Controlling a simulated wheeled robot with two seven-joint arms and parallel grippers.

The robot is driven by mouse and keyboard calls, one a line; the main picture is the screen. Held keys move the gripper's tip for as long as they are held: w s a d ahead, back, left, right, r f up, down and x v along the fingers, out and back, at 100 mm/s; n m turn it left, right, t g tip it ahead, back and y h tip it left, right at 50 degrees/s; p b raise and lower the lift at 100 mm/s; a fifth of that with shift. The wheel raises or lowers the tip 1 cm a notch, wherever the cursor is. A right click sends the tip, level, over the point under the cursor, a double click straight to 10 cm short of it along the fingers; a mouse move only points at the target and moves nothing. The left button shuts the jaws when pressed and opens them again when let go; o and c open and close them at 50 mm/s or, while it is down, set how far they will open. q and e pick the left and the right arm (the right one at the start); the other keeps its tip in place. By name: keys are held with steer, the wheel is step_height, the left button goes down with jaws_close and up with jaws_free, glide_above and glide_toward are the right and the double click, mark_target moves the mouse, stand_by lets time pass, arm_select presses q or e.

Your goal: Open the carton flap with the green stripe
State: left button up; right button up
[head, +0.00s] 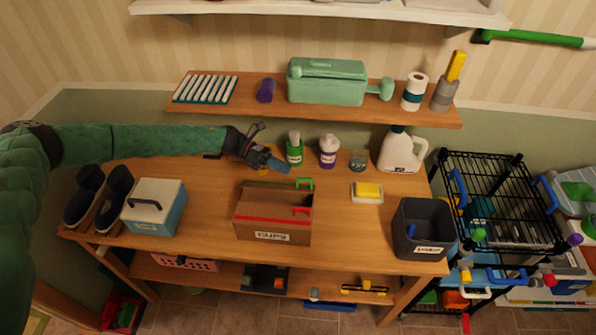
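A brown carton (272,228) labelled "CUPS" stands on the middle of the wooden table. A green handle (304,184) shows at its far right edge, on the side of the green-striped flap. A red stripe and red handle (300,211) mark the near flap. The top between them looks brown and covered; I cannot make out a gap. My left gripper (271,149) hangs above the table, behind and a little left of the green handle, apart from the carton. Its fingers look spread, with nothing between them. My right gripper is not in view.
A sponge dish (367,195) and a dark bin (424,228) are right of the carton; a blue-white cooler (155,207) is left. A shelf (315,114) runs behind.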

mark_target(292, 185)
arm_select(q)
steer(key=p+x, duration=0.2)
steer(key=x, duration=0.1)
steer(key=shift+d, duration=0.25)
steer(key=shift+p+x, duration=0.45)
steer(key=shift+x, duration=0.55)
steer(key=shift+f, duration=0.1)
steer(key=shift+c, duration=0.4)
jaws_close()
